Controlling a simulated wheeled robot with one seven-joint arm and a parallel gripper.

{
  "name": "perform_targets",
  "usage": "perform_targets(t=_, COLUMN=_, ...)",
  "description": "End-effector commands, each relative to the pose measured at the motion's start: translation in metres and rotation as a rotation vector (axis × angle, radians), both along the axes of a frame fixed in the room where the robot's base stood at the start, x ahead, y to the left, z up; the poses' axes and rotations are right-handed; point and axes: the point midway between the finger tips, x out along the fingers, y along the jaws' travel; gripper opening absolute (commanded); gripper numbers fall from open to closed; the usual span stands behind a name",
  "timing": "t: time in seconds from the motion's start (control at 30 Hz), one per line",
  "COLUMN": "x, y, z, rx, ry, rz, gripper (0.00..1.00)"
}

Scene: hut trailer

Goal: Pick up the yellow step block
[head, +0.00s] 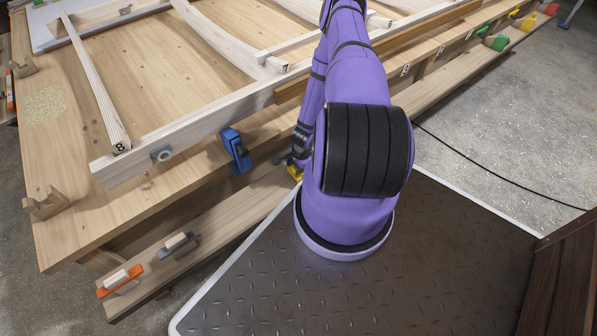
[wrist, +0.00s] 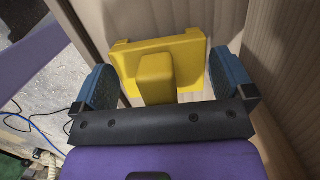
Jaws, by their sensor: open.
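The yellow step block (wrist: 158,62) is in the middle of the wrist view, with a wide back part and a narrower part protruding toward my gripper. It stands against pale wood. My gripper (wrist: 162,80) is open, with one blue-grey finger pad on each side of the block's protruding part. Gaps show between the pads and that part, so it is not gripped. In the head view only a small bit of the yellow block (head: 294,172) shows at the bench's lower ledge, beside my gripper (head: 291,160). My arm hides the rest.
A blue clamp (head: 235,150) hangs on the bench edge left of my gripper. A grey-bodied tool (head: 180,244) and an orange one (head: 120,281) lie on the lower ledge (head: 225,218). A wooden frame lies on the bench top. Green and other coloured pieces (head: 498,42) sit farther right.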

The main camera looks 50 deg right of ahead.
Motion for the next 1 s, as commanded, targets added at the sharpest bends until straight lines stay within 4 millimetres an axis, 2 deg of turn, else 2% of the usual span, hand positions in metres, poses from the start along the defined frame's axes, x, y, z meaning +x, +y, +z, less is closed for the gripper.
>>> perform_targets(t=0.27, x=0.000, y=0.001, z=-0.004, rx=0.000, ry=0.000, rz=0.000, gripper=1.00)
perform_targets(t=0.3, x=0.000, y=0.000, z=-0.004, rx=0.000, ry=0.000, rz=0.000, gripper=0.98)
perform_targets(t=0.5, x=0.000, y=0.000, z=-0.004, rx=0.000, ry=0.000, rz=0.000, gripper=0.52)
perform_targets(t=0.53, x=0.000, y=0.000, z=-0.004, rx=0.000, ry=0.000, rz=0.000, gripper=0.47)
perform_targets(t=0.83, x=0.000, y=0.000, z=-0.002, rx=-0.001, ry=-0.001, rz=0.000, gripper=0.47)
perform_targets(t=1.0, x=0.000, y=0.000, z=0.008, rx=0.000, ry=0.000, rz=-0.001, gripper=0.47)
